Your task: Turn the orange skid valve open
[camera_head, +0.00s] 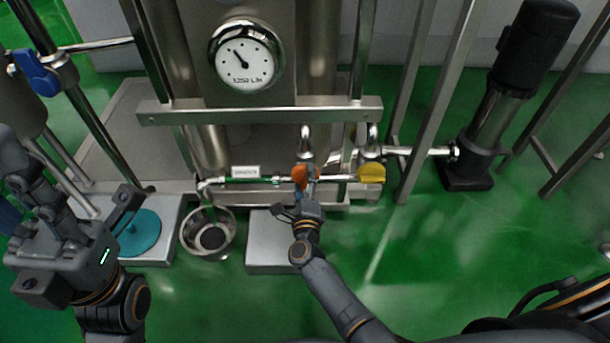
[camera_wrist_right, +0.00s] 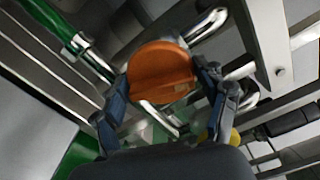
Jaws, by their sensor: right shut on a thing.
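The orange valve handle (camera_head: 299,177) sits on the horizontal pipe at the front of the skid, below the steel crossbar. In the right wrist view the orange handle (camera_wrist_right: 162,72) is a rounded orange paddle between the two fingers. My right gripper (camera_head: 303,194) reaches up to it from below and is shut on it; the fingers (camera_wrist_right: 164,84) lie on both sides of the handle. The far side of the handle is hidden. My left gripper (camera_head: 88,243) is at the left of the head view, away from the valve, with its fingers apart and empty.
A yellow handle (camera_head: 371,173) is right of the orange one on the same pipework. A white labelled tag (camera_head: 245,171) and green pipe section are left. A round gauge (camera_head: 243,56) is above. A steel bowl (camera_head: 190,240) and a black pump (camera_head: 536,45) stand nearby.

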